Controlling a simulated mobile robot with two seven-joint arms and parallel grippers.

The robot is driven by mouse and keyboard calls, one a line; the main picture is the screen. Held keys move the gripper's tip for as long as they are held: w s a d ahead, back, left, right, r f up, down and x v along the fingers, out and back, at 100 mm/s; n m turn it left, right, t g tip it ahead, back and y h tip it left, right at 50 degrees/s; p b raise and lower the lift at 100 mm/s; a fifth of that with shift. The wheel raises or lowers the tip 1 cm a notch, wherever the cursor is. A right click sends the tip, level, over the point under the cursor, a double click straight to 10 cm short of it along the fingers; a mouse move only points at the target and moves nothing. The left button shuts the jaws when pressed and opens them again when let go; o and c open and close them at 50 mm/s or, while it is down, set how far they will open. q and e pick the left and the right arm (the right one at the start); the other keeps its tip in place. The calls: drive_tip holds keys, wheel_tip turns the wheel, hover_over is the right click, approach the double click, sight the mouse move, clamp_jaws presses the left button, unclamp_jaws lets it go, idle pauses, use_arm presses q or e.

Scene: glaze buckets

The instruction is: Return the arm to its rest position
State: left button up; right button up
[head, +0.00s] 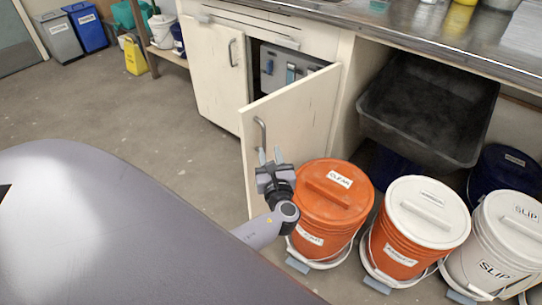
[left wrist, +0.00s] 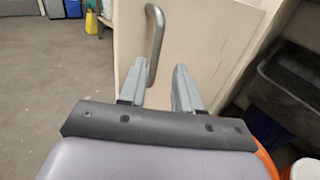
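My left gripper (head: 270,156) is in front of the open cabinet door (head: 305,118), close to the lower part of its metal handle (head: 261,134). In the left wrist view the two grey fingers (left wrist: 159,72) stand apart, with a gap between them. The handle (left wrist: 157,35) appears between and beyond the fingertips, and I see no finger closed on it. Whether a finger touches it is not clear. The door (left wrist: 200,45) fills the middle of that view. My right gripper is not in view.
An orange bucket marked clear (head: 318,215) stands just right of my left gripper. A white-lidded orange bucket (head: 398,250) and a white slip bucket (head: 490,260) stand further right. A black sink basin (head: 425,110) is behind them. Floor (head: 150,120) left of the door is clear.

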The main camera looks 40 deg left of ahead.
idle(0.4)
use_arm(q)
drive_tip(key=s+d+f+n+g+h, duration=0.2)
drive_tip(key=s+d+f+n+h, duration=0.1)
drive_tip(key=s+f+n+h, duration=0.5)
drive_tip(key=s+d+f+n+g+h, duration=0.1)
drive_tip(key=s+d+f+n+h, duration=0.25)
drive_tip(key=s+d+n, duration=0.5)
drive_tip(key=s+d+r+n+h, duration=0.4)
drive_tip(key=s+r+n, duration=0.1)
drive_tip(key=n, duration=0.3)
wheel_tip(320, 180, up, 11)
drive_tip(key=a+p, duration=0.1)
drive_tip(key=p, duration=1.3)
drive_tip(key=shift+r+t, duration=0.2)
drive_tip(key=shift+t, duration=0.2)
drive_tip(key=shift+s, duration=0.1)
